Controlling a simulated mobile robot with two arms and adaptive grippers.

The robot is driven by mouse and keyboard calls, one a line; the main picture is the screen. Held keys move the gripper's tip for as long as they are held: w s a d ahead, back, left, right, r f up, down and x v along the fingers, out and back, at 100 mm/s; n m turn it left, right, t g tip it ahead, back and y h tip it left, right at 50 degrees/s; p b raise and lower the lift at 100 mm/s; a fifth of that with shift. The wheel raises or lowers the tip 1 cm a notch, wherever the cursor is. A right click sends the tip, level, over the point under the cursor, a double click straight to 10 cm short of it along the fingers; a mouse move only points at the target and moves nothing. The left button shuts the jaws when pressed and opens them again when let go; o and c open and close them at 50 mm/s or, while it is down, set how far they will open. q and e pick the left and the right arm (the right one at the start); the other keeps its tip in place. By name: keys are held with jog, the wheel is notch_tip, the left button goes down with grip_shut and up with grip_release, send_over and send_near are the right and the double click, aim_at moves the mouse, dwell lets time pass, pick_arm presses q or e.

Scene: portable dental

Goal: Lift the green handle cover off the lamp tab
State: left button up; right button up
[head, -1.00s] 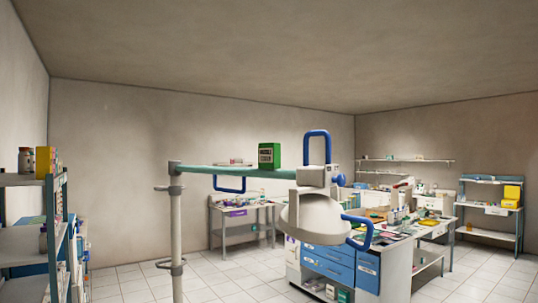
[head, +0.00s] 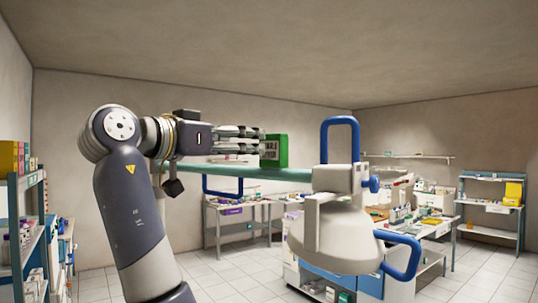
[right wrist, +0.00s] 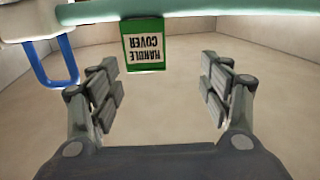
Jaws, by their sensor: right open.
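The green handle cover (head: 276,151) is a small box with a white label, standing upright on top of the green lamp arm (head: 270,172). In the right wrist view the cover (right wrist: 144,45) appears upside down against the lamp arm (right wrist: 190,9), its label reading "HANDLE COVER". My right gripper (head: 258,139) is just left of the cover in the head view. In the right wrist view its fingers (right wrist: 160,88) are spread wide and empty, with the cover ahead, between them and slightly left. Any tab under the cover is hidden. My left gripper is out of view.
The white lamp head (head: 335,235) with blue handles hangs right of the cover. One blue handle (head: 340,140) rises above the lamp joint, close to the right. Shelves (head: 30,220) stand at the far left.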

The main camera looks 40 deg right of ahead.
aim_at(269, 141)
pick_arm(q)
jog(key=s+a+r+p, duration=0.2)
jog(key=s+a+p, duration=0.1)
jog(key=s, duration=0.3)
pick_arm(e)
jog(key=d, duration=0.1)
jog(key=s+d, duration=0.1)
jog(key=d, duration=0.1)
jog(key=d+r, duration=0.1)
jog(key=shift+s+d, duration=0.2)
jog(key=shift+s, duration=0.05)
jog(key=d+p, duration=0.1)
jog(key=d, duration=0.1)
jog(key=d+p, duration=0.1)
jog(key=shift+w+d+f+p, duration=0.25)
jog(key=shift+w+d+p, duration=0.1)
jog(key=shift+d, duration=0.35)
jog(key=shift+d+f, duration=0.1)
jog(key=shift+d, duration=0.15)
jog(key=shift+w+d+f, duration=0.1)
jog(key=shift+f, duration=0.05)
jog(key=shift+c, duration=0.6)
jog(key=shift+a, duration=0.2)
jog(key=c, duration=0.8)
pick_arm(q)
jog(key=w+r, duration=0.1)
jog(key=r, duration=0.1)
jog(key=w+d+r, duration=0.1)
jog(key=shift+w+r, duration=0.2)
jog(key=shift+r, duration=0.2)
